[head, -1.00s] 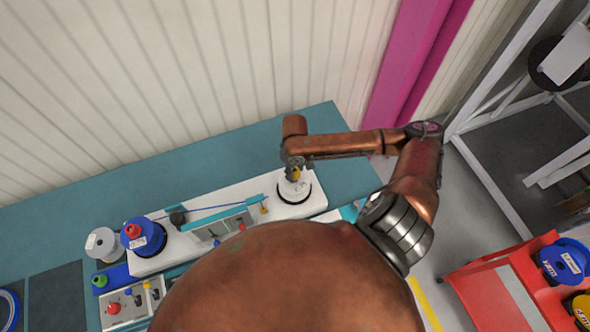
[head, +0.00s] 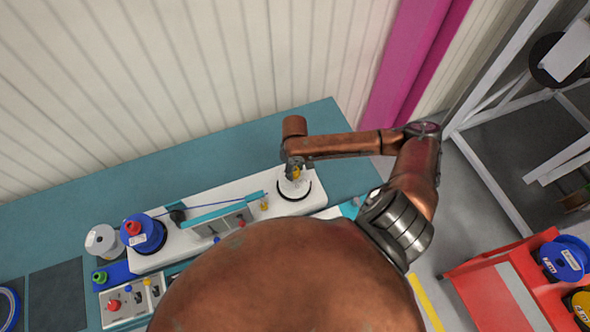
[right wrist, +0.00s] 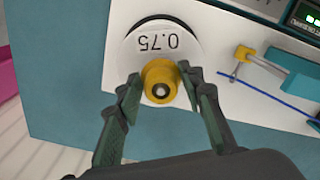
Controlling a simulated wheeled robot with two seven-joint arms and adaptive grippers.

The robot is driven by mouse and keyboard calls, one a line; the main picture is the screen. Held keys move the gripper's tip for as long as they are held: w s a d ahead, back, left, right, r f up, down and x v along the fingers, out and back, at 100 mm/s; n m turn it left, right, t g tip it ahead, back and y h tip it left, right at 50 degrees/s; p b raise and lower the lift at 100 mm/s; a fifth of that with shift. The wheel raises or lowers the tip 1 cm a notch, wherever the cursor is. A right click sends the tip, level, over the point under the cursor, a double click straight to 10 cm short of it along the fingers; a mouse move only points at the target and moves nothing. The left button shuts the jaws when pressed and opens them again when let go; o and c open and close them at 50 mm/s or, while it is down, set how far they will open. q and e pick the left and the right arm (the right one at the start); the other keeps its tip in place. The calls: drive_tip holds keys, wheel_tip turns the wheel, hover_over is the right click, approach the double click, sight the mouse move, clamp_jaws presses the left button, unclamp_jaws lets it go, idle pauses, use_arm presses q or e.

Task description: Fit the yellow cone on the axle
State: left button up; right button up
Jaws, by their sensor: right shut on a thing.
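The yellow cone (right wrist: 160,68) is between the two fingers of my right gripper (right wrist: 160,80), which is shut on it. In the head view my right gripper (head: 295,168) is over the right end of the white machine, with a bit of yellow between its fingers. Below the cone is a white reel (right wrist: 135,62) marked 0.75. A dark hole with a pale centre shows in the cone's end. The axle is mostly hidden by the cone, so I cannot tell how far the cone is on it. My left gripper is not in view.
The white machine (head: 245,222) stands on a teal bench (head: 225,140). A blue reel with a red cone (head: 133,228) is at its left end, beside a grey-white reel (head: 101,242). A blue line and a teal guide lie close to the gripper. A red cart (head: 480,285) is at the right.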

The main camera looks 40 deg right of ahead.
drive_tip(key=shift+f, duration=0.2)
drive_tip(key=shift+f, duration=0.25)
idle(0.3)
drive_tip(key=o, duration=1.2)
drive_tip(key=shift+o, duration=0.2)
drive_tip(key=o, duration=0.3)
drive_tip(key=shift+p, duration=0.3)
